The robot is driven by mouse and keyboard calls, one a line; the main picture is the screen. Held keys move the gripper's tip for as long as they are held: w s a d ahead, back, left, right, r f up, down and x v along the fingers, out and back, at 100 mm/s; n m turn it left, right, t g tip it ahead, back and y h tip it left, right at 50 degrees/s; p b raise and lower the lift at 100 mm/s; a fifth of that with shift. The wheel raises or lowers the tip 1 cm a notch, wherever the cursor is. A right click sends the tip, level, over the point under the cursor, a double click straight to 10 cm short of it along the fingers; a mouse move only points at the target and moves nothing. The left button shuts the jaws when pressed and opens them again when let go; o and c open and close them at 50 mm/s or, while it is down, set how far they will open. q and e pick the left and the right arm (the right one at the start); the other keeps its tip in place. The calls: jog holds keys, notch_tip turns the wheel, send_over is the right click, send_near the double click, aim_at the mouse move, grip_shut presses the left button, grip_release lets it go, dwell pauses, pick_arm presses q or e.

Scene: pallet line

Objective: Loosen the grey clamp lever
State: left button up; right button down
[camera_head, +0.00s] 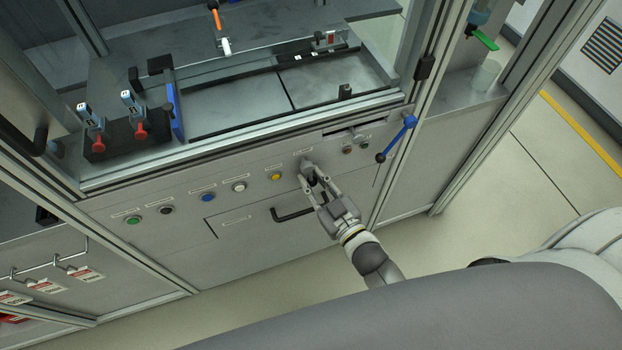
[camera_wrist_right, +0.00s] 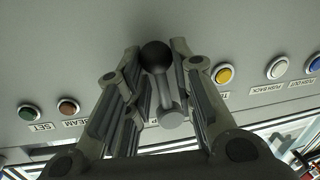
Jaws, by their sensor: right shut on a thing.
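The grey clamp lever (camera_wrist_right: 165,92) shows in the right wrist view, with a dark ball knob at one end and a round grey hub at the other. It sits on the front panel beside the yellow button. My right gripper (camera_head: 309,171) is at the panel in the head view, its fingers on both sides of the lever and shut on it. In the head view the fingers hide most of the lever. My left gripper is not in view.
A yellow button (camera_head: 276,177) is left of my right gripper, with several more buttons beyond it. Brown (camera_head: 348,150) and green (camera_head: 364,146) buttons and a blue lever (camera_head: 398,140) are to the right. A black drawer handle (camera_head: 292,215) is close below. Open floor lies in front.

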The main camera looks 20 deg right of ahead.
aim_at(321, 161)
jog(key=shift+d+r+n+g+h+p, duration=0.3)
jog(key=shift+d+r+n+p, duration=0.25)
jog(key=shift+n+p, duration=0.7)
jog(key=shift+d+r+n+g+h+p, duration=0.15)
jog(key=shift+d+r+n+h+p, duration=0.4)
jog(key=shift+n, duration=1.15)
jog(key=shift+d+r+n+g+h+p, duration=0.1)
jog(key=shift+d+r+n+g+p, duration=0.2)
jog(key=shift+d+n+p, duration=0.75)
jog(key=shift+a+n, duration=0.3)
jog(key=shift+n, duration=0.2)
jog(key=c, duration=1.3)
grip_release()
jog(key=shift+s, duration=0.55)
jog(key=v, duration=1.1)
